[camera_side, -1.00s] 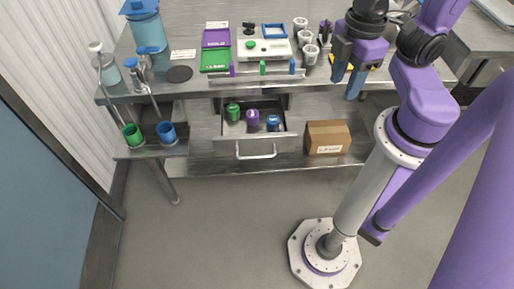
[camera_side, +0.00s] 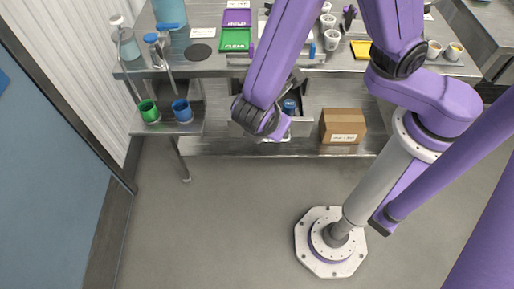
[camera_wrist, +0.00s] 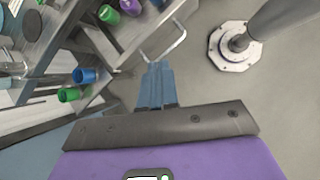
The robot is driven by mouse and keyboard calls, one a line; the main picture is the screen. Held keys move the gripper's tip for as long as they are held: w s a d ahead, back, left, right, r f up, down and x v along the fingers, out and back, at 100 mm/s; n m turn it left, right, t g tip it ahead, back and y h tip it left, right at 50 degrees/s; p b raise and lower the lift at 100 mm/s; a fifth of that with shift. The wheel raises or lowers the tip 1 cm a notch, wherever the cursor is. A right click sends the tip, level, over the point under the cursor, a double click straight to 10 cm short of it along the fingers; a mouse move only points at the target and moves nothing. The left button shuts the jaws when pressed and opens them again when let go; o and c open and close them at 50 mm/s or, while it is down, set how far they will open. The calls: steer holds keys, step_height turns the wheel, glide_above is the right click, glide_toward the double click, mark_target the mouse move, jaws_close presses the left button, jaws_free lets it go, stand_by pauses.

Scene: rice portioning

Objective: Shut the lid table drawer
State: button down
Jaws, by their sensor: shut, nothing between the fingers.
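The lid table drawer (camera_wrist: 141,31) is pulled out at the top of the wrist view, with its metal bar handle (camera_wrist: 179,44) on the front. A green lid item (camera_wrist: 108,14), a purple one (camera_wrist: 130,6) and a blue one (camera_wrist: 160,3) lie in it. My gripper (camera_wrist: 158,66) has its blue fingers together, and they appear beside the handle's near end; contact cannot be told. In the side view my arm covers the gripper and most of the drawer; the blue item (camera_side: 289,105) still shows.
A cardboard box (camera_side: 342,126) stands on the lower shelf right of the drawer. The tabletop above holds trays and small cups. The floor in front is clear.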

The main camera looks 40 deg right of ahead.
steer(key=s+a+f+n+t+h, duration=0.1)
steer(key=s+a+f+n+t, duration=0.35)
steer(key=a+f+n, duration=0.5)
steer(key=w+d+f+m, duration=0.2)
steer(key=w+d+f, duration=0.4)
steer(key=w+d, duration=0.2)
steer(key=shift+d+f+m+g, duration=0.35)
steer(key=shift+d, duration=0.55)
steer(key=shift+w, duration=0.1)
steer(key=w+d, duration=1.1)
steer(key=shift+w+d, duration=0.1)
